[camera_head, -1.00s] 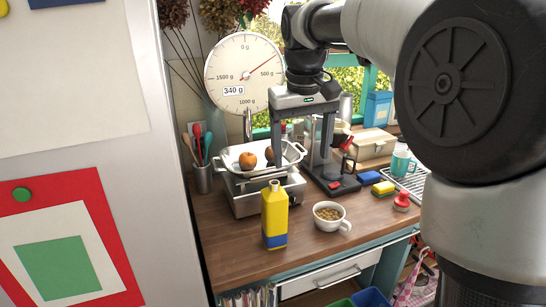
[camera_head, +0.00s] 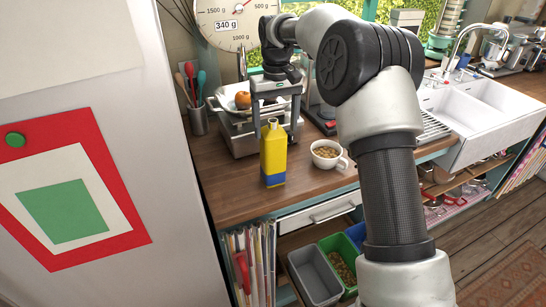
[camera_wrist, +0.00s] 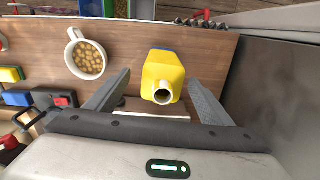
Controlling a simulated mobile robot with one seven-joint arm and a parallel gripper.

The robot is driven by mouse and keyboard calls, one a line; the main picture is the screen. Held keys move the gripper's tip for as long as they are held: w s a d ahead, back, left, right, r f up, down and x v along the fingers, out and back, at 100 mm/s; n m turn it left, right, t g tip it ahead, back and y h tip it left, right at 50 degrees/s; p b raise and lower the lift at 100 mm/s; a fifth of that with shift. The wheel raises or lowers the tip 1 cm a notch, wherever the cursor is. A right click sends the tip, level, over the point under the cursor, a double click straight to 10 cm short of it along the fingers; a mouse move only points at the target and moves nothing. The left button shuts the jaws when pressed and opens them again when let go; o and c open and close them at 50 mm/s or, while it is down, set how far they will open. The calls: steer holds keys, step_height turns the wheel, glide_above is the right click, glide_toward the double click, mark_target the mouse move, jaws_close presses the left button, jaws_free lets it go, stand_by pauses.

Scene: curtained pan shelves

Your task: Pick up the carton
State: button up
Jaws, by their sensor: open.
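The carton (camera_head: 273,155) is yellow with a blue band at its base. It stands upright near the front edge of the wooden counter (camera_head: 225,190). My gripper (camera_head: 276,124) is open and empty, close to the carton's upper part in the head view. In the wrist view the carton (camera_wrist: 163,68) shows from above with its round spout towards the camera. The two fingers appear one on each side of it, with gaps on both sides. I cannot tell whether the fingertips reach down to its body.
A white cup of brown pieces (camera_head: 327,154) stands just right of the carton. A kitchen scale (camera_head: 240,138) with a fruit pan is behind it. A utensil pot (camera_head: 198,120) and the cabinet side (camera_head: 165,130) are left. Bins (camera_head: 316,276) lie below the counter.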

mark_target(274, 145)
steer(key=f, duration=0.7)
steer(key=shift+a+f+p, duration=0.2)
steer(key=shift+a+p, duration=0.1)
steer(key=shift+p, duration=0.1)
steer(key=c, duration=1.1)
